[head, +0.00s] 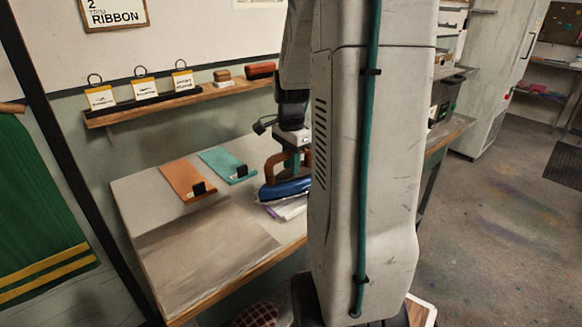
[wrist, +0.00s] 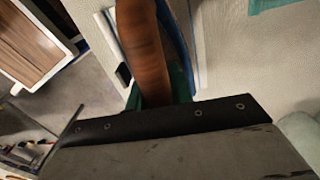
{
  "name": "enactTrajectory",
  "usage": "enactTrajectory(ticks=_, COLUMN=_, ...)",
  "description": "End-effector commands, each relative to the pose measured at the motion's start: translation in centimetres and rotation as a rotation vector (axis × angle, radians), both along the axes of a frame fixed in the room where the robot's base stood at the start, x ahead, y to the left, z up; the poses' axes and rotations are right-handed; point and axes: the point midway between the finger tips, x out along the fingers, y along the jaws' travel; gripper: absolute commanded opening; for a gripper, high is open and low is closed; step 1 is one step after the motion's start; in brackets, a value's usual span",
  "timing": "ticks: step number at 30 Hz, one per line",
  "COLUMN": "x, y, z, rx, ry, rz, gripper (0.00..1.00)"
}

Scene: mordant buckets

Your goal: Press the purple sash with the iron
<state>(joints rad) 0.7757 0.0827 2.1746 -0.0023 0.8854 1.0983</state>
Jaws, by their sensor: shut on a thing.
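The iron has a blue body (head: 286,188) and a brown wooden handle (head: 270,166). My gripper (head: 293,152) is shut on that handle from above, though my arm hides part of the grip in the head view. A pale purple sash (head: 290,209) lies just below the iron on the table, partly covered by it. I cannot tell whether the iron touches the sash. In the wrist view the brown handle (wrist: 140,45) rises beyond the dark edge of my gripper, with the iron's blue rim beside it; the fingertips are hidden.
A grey-brown cloth area (head: 205,245) at the front is clear. A wall shelf (head: 195,98) with tags runs behind. My arm blocks the table's right side.

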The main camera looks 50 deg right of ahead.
Motion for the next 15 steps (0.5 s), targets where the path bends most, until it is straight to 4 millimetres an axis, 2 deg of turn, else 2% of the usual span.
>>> enactTrajectory(ticks=9, x=0.1, y=-0.1, z=2.3, rx=-0.003, ry=-0.004, rz=0.0, gripper=0.0)
enactTrajectory(ticks=15, x=0.1, y=-0.1, z=3.2, rx=-0.003, ry=-0.003, rz=0.0, gripper=0.0)
